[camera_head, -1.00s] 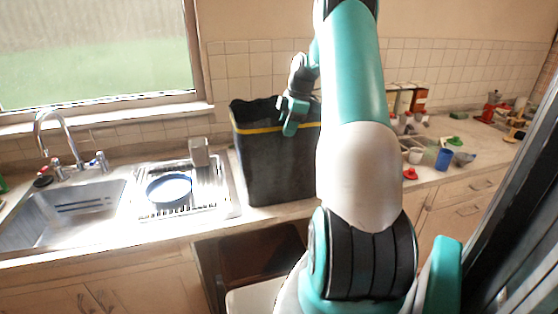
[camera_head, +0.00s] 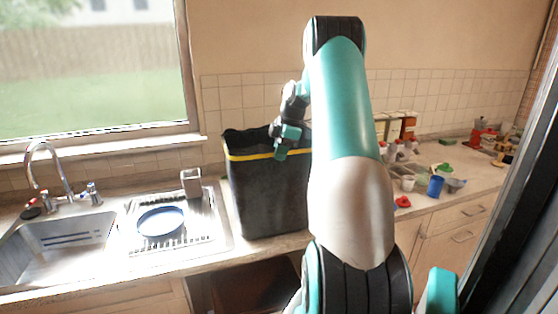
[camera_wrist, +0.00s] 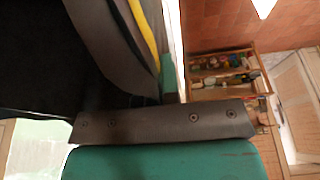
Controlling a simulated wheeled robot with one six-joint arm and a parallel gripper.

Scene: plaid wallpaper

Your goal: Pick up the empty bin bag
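The bin bag (camera_head: 266,195) is a tall black bag with a yellow band below its ragged rim. It stands upright on the counter beside the drying rack in the head view. My gripper (camera_head: 281,152) is at the bag's upper right front, overlapping the yellow band. In the wrist view the dark bag (camera_wrist: 115,40) fills the upper left, its yellow band close to the gripper's teal and grey parts (camera_wrist: 168,80). Whether the fingers close on the bag's rim cannot be made out. My arm hides the bag's right edge.
A sink with a tap (camera_head: 45,165) and a drying rack with a blue-rimmed plate (camera_head: 161,221) are at left. Cups, including a blue one (camera_head: 435,186), and boxes (camera_head: 395,127) stand on the counter to the right. A tiled wall is close behind the bag.

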